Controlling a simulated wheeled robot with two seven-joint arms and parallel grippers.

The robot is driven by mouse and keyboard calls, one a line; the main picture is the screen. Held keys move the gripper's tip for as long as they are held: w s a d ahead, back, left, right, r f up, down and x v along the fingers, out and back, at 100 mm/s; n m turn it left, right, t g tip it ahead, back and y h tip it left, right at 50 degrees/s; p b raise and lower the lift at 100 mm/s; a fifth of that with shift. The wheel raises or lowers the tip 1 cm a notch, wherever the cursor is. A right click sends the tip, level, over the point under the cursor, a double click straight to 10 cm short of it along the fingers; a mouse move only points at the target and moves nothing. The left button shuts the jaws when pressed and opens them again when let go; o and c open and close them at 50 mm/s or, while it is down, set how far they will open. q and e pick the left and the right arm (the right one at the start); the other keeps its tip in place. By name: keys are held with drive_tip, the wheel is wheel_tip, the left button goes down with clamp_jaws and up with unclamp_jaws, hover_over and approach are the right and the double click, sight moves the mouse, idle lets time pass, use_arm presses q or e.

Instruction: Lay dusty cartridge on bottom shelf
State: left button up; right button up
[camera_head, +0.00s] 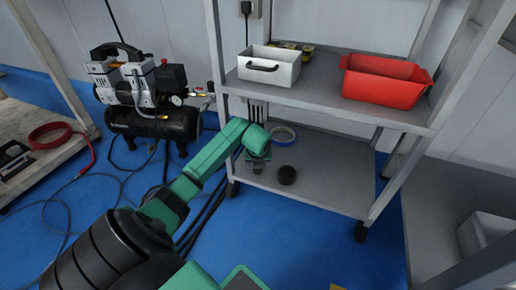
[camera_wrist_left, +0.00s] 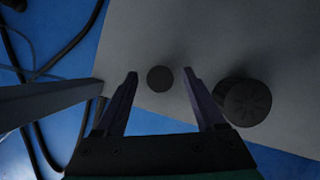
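A dark round cartridge-like piece (camera_head: 287,174) stands on the bottom shelf (camera_head: 325,185) of the grey rack. In the left wrist view a dark cylinder with a radially marked top (camera_wrist_left: 247,102) is right of the fingers, and a smaller dark disc (camera_wrist_left: 160,78) shows between them. I cannot tell for sure which is the dusty cartridge. My left gripper (camera_head: 258,168) is over the shelf's left part, left of the dark piece. In the left wrist view its fingers (camera_wrist_left: 160,74) are apart, with nothing clearly gripped. My right gripper is not in view.
A blue-rimmed ring (camera_head: 283,135) lies behind on the bottom shelf. Above, a white bin (camera_head: 268,70) and a red bin (camera_head: 384,82) stand on the upper shelf. A compressor (camera_head: 145,105) and hoses are left. The bottom shelf's right part is clear.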

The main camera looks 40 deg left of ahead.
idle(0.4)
use_arm(q)
wheel_tip(320, 180, up, 5)
drive_tip(key=p, duration=0.4)
drive_tip(key=shift+f, duration=0.25)
drive_tip(key=o, duration=0.5)
drive_tip(key=shift+c, duration=0.2)
